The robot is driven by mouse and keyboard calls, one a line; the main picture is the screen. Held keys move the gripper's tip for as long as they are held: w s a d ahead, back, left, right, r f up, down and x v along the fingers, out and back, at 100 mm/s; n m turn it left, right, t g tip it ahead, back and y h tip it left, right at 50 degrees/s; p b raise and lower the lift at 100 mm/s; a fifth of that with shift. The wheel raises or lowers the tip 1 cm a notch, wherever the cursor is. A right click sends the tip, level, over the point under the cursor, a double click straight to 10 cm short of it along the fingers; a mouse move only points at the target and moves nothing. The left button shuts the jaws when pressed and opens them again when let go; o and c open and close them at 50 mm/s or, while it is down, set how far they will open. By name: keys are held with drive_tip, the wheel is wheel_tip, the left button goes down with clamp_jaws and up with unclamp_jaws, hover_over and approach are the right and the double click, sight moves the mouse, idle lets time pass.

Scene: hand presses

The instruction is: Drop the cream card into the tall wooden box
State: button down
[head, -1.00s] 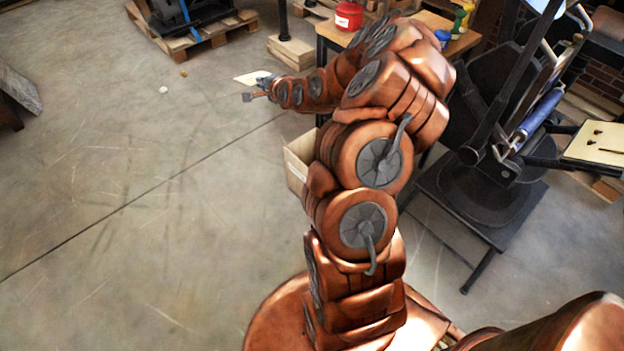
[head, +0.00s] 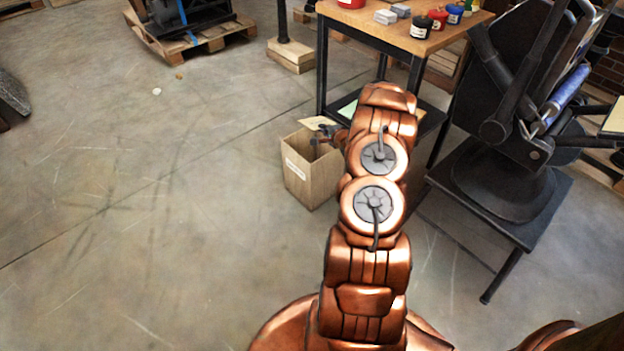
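The tall wooden box (head: 303,178) stands on the floor left of the workbench, with its open top facing up and a white label on its side. My gripper (head: 324,134) is over the far right part of the box's opening. The cream card (head: 317,123) shows as a small pale piece at the gripper, above the box's back rim. My gripper appears shut on the card. The fingers are small and dark here, and my arm hides part of the area right of the box.
The wooden workbench (head: 408,38) behind the box bears ink tins (head: 421,27) and small grey blocks. A black press (head: 515,120) on a dark stand is at right. A pallet (head: 203,42) is at upper left.

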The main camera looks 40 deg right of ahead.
wheel_tip(320, 180, down, 8)
drive_tip(key=b, duration=0.6)
drive_tip(key=shift+f, duration=0.2)
drive_tip(key=shift+s+d, duration=0.1)
drive_tip(key=c, duration=1.2)
unclamp_jaws()
drive_tip(key=shift+c, duration=0.2)
drive_tip(key=v, duration=1.2)
drive_tip(key=shift+d, duration=0.1)
